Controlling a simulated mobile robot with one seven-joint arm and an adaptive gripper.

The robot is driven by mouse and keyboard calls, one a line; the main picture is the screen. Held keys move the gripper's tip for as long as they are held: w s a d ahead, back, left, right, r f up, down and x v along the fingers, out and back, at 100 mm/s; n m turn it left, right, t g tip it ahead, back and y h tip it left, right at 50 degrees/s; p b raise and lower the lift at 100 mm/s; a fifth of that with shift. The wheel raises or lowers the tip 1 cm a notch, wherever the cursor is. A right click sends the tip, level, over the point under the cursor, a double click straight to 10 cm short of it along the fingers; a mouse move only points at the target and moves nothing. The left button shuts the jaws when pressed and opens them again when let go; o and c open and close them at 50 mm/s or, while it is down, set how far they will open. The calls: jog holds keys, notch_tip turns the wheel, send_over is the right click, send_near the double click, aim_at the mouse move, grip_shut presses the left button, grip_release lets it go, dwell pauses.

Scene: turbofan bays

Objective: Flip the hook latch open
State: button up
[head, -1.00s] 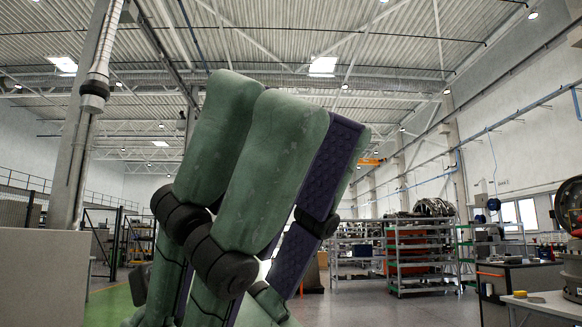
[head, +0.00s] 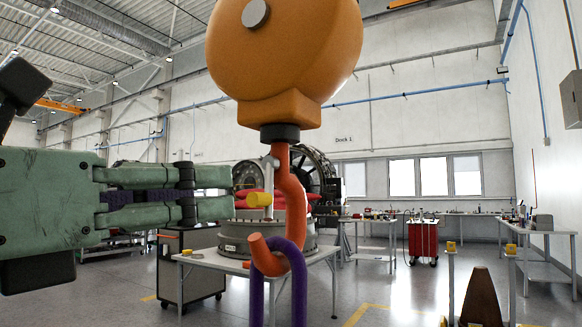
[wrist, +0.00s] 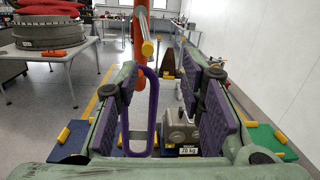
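A large orange hook block (head: 285,60) hangs at the top centre of the head view, with an orange-red hook (head: 292,205) below it. The hook latch is a short grey lever (head: 268,180) with a yellow knob (head: 259,199), on the hook's open side. The knob (wrist: 147,48) also shows in the wrist view, ahead between my fingers. A purple sling (head: 257,295) loops over the hook's curve. My gripper (head: 228,193) is open, empty and left of the knob, fingers pointing at it. I cannot tell the exact gap. The wrist view shows its fingers (wrist: 158,70) wide apart.
A table (head: 235,262) with a round engine part stands behind the hook. A brown wedge-shaped object (head: 481,298) is at lower right. Open floor lies around the hook.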

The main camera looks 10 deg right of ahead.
aim_at(247, 199)
jog(key=shift+n+y, duration=0.3)
jog(key=shift+y, duration=0.4)
jog(key=p+x, duration=0.1)
jog(key=x, duration=0.2)
jog(key=p+x, duration=0.1)
jog(key=x, duration=0.3)
jog(key=a+p+x, duration=0.1)
jog(key=x, duration=0.3)
jog(key=shift+w+d, duration=0.15)
jog(key=shift+w, duration=0.45)
grip_shut()
